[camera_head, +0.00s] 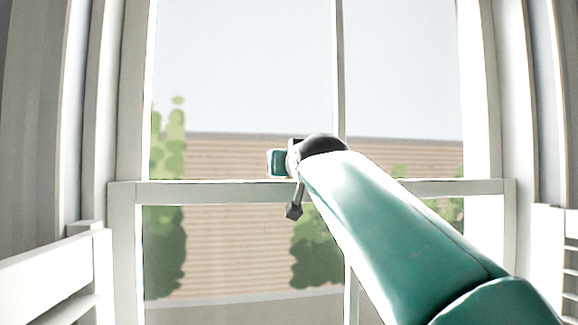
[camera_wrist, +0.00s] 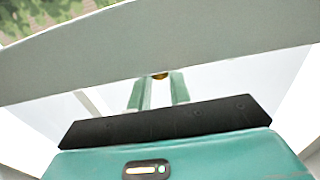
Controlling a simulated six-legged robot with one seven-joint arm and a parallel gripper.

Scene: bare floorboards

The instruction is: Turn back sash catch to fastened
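The sash catch shows only as a small brass-coloured bit (camera_wrist: 160,76) at the near edge of a broad pale rail (camera_wrist: 90,62) in the wrist view. Its lever position cannot be told. My gripper (camera_wrist: 158,88) has two teal fingers standing apart, with a pale strip visible between them. The brass bit lies between or just beyond the fingertips; contact cannot be told. In the head view my teal arm reaches to the window's horizontal rail (camera_head: 225,191), and its dark wrist hides the catch and my fingertips. A small dark piece (camera_head: 293,210) hangs below the wrist.
A white upright bar (camera_head: 340,70) divides the upper glass. White slatted pieces stand at the lower left (camera_head: 60,265) and right (camera_head: 552,250). Pale side frames border the window. A brick-coloured wall and green bushes show outside. The space left of my arm is clear.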

